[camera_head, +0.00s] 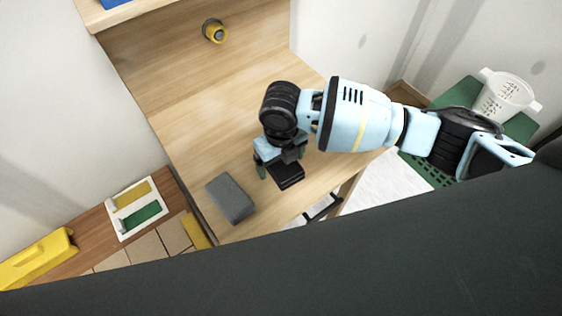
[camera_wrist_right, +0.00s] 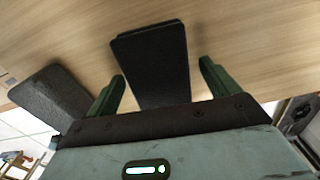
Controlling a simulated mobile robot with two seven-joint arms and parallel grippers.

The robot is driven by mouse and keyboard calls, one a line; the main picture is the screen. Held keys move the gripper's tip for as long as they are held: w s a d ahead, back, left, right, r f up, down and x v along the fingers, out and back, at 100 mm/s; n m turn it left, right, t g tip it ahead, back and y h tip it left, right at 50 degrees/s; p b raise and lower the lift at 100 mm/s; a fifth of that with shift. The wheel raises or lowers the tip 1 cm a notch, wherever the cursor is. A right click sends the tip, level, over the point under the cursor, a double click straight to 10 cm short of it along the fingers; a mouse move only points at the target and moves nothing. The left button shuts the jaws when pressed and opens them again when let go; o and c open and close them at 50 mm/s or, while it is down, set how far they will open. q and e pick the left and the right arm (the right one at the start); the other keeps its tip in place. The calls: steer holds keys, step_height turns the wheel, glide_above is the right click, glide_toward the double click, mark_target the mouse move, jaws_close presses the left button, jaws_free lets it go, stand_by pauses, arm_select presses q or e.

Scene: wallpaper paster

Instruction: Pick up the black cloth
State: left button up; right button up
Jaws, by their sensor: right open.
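The black cloth (camera_head: 288,176) shows as a flat, dark, folded rectangle at the wooden table (camera_head: 225,95), just below my right gripper (camera_head: 279,165). In the right wrist view the black cloth (camera_wrist_right: 152,62) lies between the two green fingers of the right gripper (camera_wrist_right: 162,72), with a gap on each side. The gripper is open and empty, and the fingers do not touch the cloth. The cloth's near end is hidden behind the gripper body. My left gripper is in neither view.
A grey block (camera_head: 230,198) lies left of the cloth; it also shows in the right wrist view (camera_wrist_right: 50,98). A black-and-yellow round item (camera_head: 214,31) sits at the back. A white bucket (camera_head: 503,95) stands on a green stool (camera_head: 462,95) at right. A white tray (camera_head: 117,217) is at lower left.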

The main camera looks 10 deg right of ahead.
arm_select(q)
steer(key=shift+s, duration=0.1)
arm_select(e)
steer(key=c, duration=1.1)
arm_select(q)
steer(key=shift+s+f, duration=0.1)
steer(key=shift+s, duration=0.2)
arm_select(e)
steer(key=shift+o, duration=0.2)
steer(key=shift+r, duration=0.1)
